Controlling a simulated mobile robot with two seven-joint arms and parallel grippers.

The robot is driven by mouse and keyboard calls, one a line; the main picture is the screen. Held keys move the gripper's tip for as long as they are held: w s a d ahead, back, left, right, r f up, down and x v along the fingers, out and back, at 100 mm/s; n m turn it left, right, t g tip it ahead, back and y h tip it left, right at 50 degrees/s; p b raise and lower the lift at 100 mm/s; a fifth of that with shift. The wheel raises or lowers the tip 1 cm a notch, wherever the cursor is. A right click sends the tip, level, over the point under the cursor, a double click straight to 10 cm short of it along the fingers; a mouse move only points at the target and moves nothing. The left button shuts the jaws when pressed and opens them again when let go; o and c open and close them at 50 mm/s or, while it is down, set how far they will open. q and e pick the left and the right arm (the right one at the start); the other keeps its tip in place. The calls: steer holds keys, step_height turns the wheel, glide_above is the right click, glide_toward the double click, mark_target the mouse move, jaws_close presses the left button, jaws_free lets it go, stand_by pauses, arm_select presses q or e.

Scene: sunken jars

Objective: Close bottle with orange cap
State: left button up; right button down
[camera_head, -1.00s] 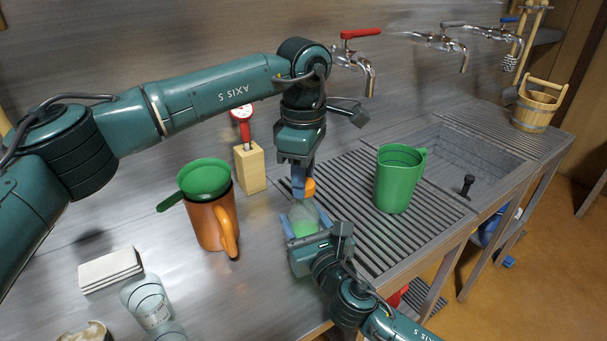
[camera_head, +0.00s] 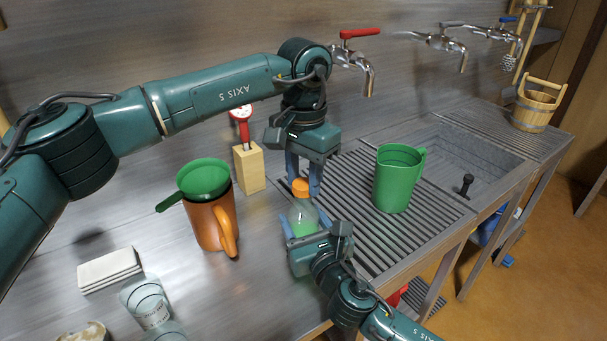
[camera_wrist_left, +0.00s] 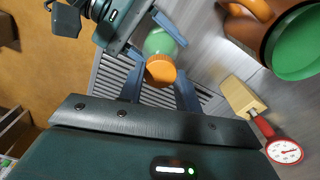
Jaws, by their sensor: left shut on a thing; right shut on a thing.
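The bottle (camera_head: 302,218) is clear with green contents and stands upright over the ribbed drainboard's left edge. The orange cap (camera_head: 300,187) is at the bottle's mouth; whether it is fully seated cannot be told. My left gripper (camera_head: 303,180) points down from above, shut on the cap. In the left wrist view the cap (camera_wrist_left: 160,70) sits between the two blue fingers, with the green bottle (camera_wrist_left: 160,43) beyond it. My right gripper (camera_head: 303,232) is shut on the bottle's body from the front, hiding its lower part.
An orange jug (camera_head: 212,225) with a green funnel (camera_head: 203,178) stands at left. A wooden block (camera_head: 250,168) with a red gauge (camera_head: 240,112) is behind. A green pitcher (camera_head: 398,180) stands right on the drainboard. White tiles (camera_head: 109,269) and a glass (camera_head: 148,305) are front left.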

arm_select(q)
steer(key=o, duration=0.9)
steer(key=shift+r, duration=0.15)
steer(key=shift+r, duration=2.15)
steer(key=shift+c, duration=0.2)
